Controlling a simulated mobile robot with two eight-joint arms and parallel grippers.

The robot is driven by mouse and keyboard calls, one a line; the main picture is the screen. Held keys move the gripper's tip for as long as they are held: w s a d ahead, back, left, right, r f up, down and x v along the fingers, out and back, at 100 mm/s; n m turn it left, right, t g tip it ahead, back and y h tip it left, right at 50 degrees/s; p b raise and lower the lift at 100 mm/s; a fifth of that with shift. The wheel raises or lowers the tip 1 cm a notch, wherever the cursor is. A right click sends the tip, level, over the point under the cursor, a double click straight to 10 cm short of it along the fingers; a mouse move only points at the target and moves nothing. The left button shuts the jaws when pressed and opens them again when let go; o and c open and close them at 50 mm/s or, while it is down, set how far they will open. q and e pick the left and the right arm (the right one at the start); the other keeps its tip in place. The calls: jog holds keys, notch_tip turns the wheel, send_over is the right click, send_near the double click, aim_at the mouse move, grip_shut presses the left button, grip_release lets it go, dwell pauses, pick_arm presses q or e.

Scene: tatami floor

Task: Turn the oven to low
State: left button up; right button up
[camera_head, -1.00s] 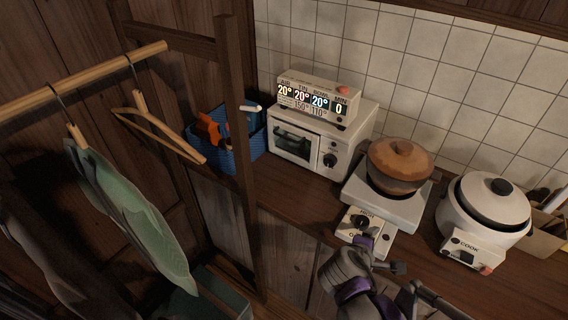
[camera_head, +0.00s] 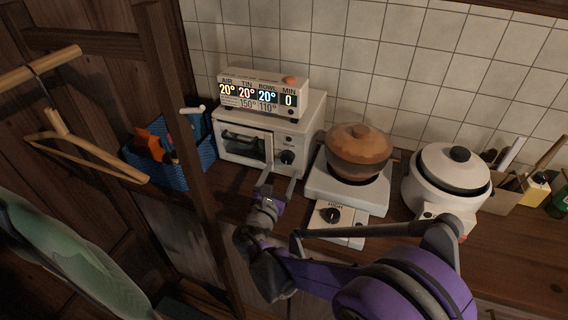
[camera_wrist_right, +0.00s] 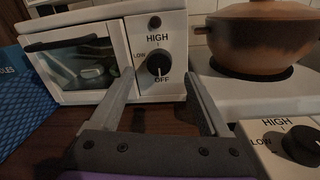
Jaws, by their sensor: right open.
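The white toaster oven (camera_head: 311,125) stands on the counter against the tiled wall, its glass door shut. Its black knob (camera_head: 288,157) is at the right of its front. In the right wrist view the oven knob (camera_wrist_right: 158,64) has LOW at its left, HIGH above and OFF below; its pale mark points down toward OFF. My right gripper (camera_head: 279,178) is open and empty in front of the oven. In the wrist view its fingers (camera_wrist_right: 160,84) point at the oven front, with the knob framed between the tips; I cannot tell whether they touch. My left gripper is not in view.
A hot plate (camera_head: 345,197) with a brown pot (camera_head: 359,146) and its own knob (camera_head: 330,214) stands right of the oven. A rice cooker (camera_head: 446,182) is further right. A blue basket (camera_head: 184,172) and wooden post (camera_head: 178,120) are left. A display box (camera_head: 262,78) sits on the oven.

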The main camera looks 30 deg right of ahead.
aim_at(287, 159)
jog(key=shift+x, duration=2.35)
jog(key=shift+a, duration=0.1)
jog(key=shift+c, duration=0.2)
grip_shut()
